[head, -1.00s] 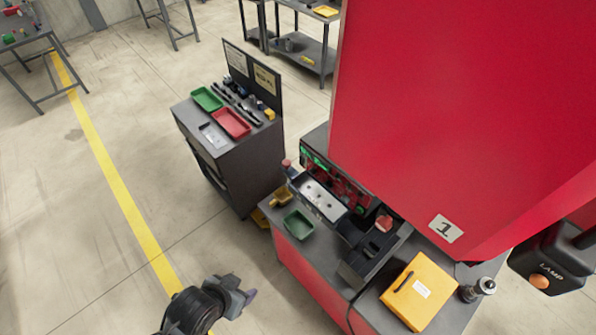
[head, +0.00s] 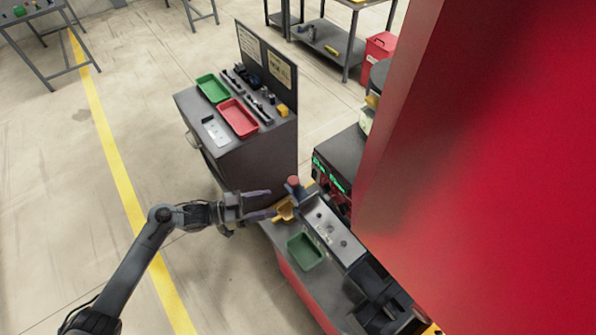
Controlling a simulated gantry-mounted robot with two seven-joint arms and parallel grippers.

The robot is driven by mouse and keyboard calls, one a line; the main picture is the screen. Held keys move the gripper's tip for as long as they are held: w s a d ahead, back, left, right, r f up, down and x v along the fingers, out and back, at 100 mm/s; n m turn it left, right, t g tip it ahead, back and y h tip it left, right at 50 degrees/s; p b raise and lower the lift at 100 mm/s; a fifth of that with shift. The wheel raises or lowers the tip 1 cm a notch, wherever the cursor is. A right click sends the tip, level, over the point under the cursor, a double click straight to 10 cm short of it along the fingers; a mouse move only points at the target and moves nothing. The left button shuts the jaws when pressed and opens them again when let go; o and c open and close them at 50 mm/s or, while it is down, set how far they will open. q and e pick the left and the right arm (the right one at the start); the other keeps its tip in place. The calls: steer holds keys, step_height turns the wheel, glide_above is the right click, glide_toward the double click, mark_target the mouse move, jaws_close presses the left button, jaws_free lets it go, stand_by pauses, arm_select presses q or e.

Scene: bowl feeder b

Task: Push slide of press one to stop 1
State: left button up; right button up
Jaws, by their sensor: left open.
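The press marked one is the large red machine (head: 470,150) on the right. Its grey bed holds a long block with a light top plate (head: 334,230), which appears to be the slide, with a few dark spots on it. A red round knob (head: 293,181) stands at its far left end. My left gripper (head: 271,204) is open and empty, its two purple-tipped fingers pointing right, just left of the knob and close to a yellow scoop (head: 284,209). I cannot tell whether it touches either. The stop marks are not readable. My right gripper is not in view.
A green tray (head: 304,251) sits on the bench in front of the slide. A dark cabinet (head: 245,140) with green and red trays stands behind my left gripper. Dark fixtures (head: 384,300) lie at the near end.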

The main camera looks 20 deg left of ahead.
mark_target(300, 185)
arm_select(q)
steer(key=w+a+r+m+b, duration=0.1)
steer(key=w+r, duration=0.2)
steer(key=w, duration=0.1)
steer(key=x, duration=0.3)
steer(key=p+x, duration=0.1)
steer(key=x, duration=0.6)
steer(key=shift+w+r+p, duration=0.1)
steer(key=shift+r+p, duration=0.15)
steer(key=shift+p, duration=0.1)
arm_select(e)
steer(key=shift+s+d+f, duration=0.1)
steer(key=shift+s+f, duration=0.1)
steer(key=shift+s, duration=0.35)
arm_select(q)
steer(key=shift+c, duration=0.2)
steer(key=shift+r, duration=0.15)
jaws_close()
